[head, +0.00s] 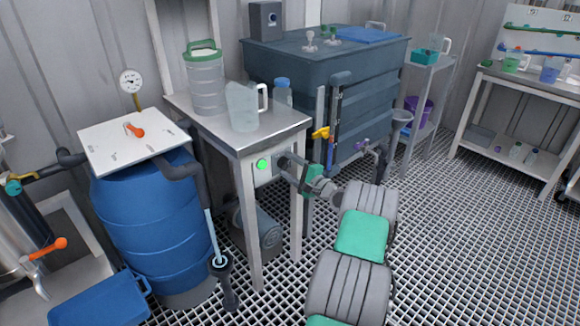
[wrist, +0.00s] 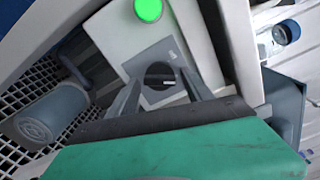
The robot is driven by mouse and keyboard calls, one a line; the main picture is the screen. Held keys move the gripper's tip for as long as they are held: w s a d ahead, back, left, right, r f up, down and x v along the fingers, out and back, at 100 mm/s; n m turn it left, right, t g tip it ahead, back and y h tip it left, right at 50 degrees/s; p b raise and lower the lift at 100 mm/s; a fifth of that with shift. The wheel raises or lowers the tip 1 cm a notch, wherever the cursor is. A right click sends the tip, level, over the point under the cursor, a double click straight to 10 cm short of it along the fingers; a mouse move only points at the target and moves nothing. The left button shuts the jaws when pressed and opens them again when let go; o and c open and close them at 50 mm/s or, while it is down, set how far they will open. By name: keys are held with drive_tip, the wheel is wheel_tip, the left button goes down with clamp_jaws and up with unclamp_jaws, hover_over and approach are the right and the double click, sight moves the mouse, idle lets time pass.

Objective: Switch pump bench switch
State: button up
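The pump bench (head: 283,124) is a steel-topped table with a white switch box (wrist: 115,35) on its front side. A round green light (head: 262,164) glows on the box; it also shows in the wrist view (wrist: 148,10). Below the light is a dark rotary switch (wrist: 160,76) with a small pale mark on a grey plate. My gripper (wrist: 161,84) has its two fingers apart, one on each side of the knob. I cannot tell whether they touch it.
A blue drum (head: 150,235) with a white lid stands left of the bench. A grey pump (head: 262,228) lies under the bench. A large dark tank (head: 300,75) with pipes and a yellow valve handle (head: 321,132) is behind at right. The grated floor is clear at right.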

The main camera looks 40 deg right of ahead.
drive_tip(key=shift+o, duration=0.2)
drive_tip(key=s+p, duration=0.1)
drive_tip(key=s, duration=0.6)
drive_tip(key=shift+s, duration=0.4)
drive_tip(key=shift+d, duration=0.1)
